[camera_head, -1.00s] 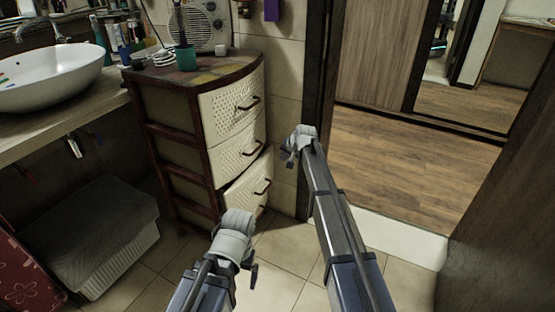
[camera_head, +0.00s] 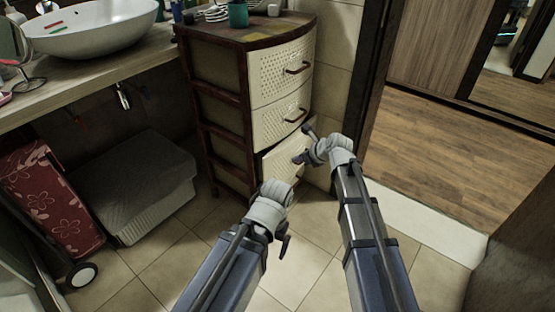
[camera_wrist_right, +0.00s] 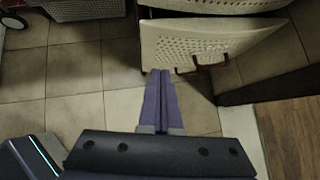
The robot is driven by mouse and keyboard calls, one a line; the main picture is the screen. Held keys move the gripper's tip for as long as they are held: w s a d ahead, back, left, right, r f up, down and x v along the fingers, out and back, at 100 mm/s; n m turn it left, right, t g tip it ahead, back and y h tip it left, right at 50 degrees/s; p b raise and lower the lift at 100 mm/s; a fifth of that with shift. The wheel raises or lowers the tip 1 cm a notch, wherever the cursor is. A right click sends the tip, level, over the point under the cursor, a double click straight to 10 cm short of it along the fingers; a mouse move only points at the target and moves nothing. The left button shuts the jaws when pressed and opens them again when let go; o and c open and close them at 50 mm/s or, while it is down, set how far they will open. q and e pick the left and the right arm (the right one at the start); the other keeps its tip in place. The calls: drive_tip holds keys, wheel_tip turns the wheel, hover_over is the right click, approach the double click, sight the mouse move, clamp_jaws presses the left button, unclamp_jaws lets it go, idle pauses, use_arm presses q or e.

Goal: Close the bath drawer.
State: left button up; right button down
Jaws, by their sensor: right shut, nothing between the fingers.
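The bath drawer (camera_head: 276,164) is the low cream perforated front of the brown cabinet (camera_head: 230,138). It stands out from the drawers above, so it is partly open. In the right wrist view its front (camera_wrist_right: 185,42) and dark handle (camera_wrist_right: 203,65) show. My right gripper (camera_head: 300,158) overlaps the drawer front in the head view. In the wrist view its purple fingers (camera_wrist_right: 160,75) are shut and empty, with tips by the lower drawer edge, left of the handle; contact is unclear. My left gripper (camera_head: 285,246) is lower, in front of the cabinet; its jaw state is unclear.
The two upper drawers (camera_head: 281,72) look shut. A grey lidded basket (camera_head: 135,180) and a red flowered trolley bag (camera_head: 55,200) stand left. A basin (camera_head: 95,25) sits on the counter. The door frame (camera_head: 372,80) is close on the right. Tiled floor lies in front.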

drive_tip(key=b, duration=0.7)
approach(272, 158)
drive_tip(key=shift+m, duration=0.3)
drive_tip(key=shift+d+x, duration=0.2)
drive_tip(key=shift+x, duration=2.9)
drive_tip(key=shift+f, duration=0.15)
drive_tip(key=shift+w+a, duration=0.2)
drive_tip(key=shift+a, duration=0.05)
drive_tip(key=w+a, duration=0.2)
drive_tip(key=a, duration=0.1)
drive_tip(key=shift+w+a, duration=0.2)
drive_tip(key=shift+a, duration=0.1)
